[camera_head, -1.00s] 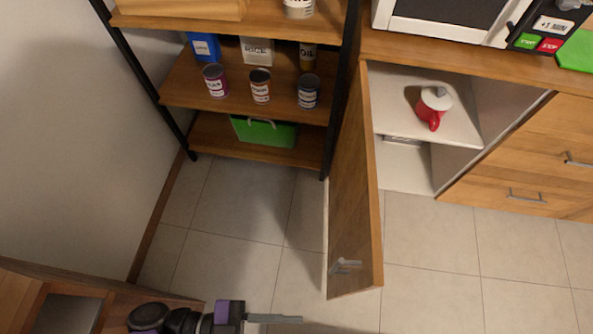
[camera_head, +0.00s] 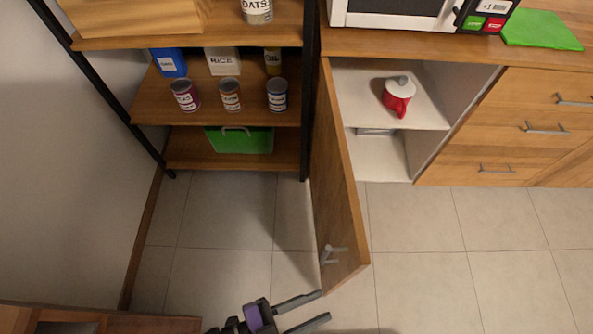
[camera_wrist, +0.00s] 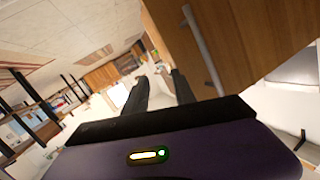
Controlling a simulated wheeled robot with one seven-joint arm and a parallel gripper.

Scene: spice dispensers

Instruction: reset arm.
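My gripper (camera_head: 308,309) is at the bottom of the head view, with its two dark fingers apart and nothing between them. It is in front of the open cabinet door (camera_head: 337,190), near the door's lower end and metal handle (camera_head: 333,254). In the wrist view the two fingers (camera_wrist: 160,92) also stand apart, and a wooden panel with a metal handle (camera_wrist: 200,45) is close on the right. Whether a finger touches the door is unclear.
A shelf unit (camera_head: 215,105) with cans and boxes stands to the left. A microwave (camera_head: 415,12) and a green board (camera_head: 542,32) are on the counter. Tiled floor (camera_head: 430,240) is clear to the right.

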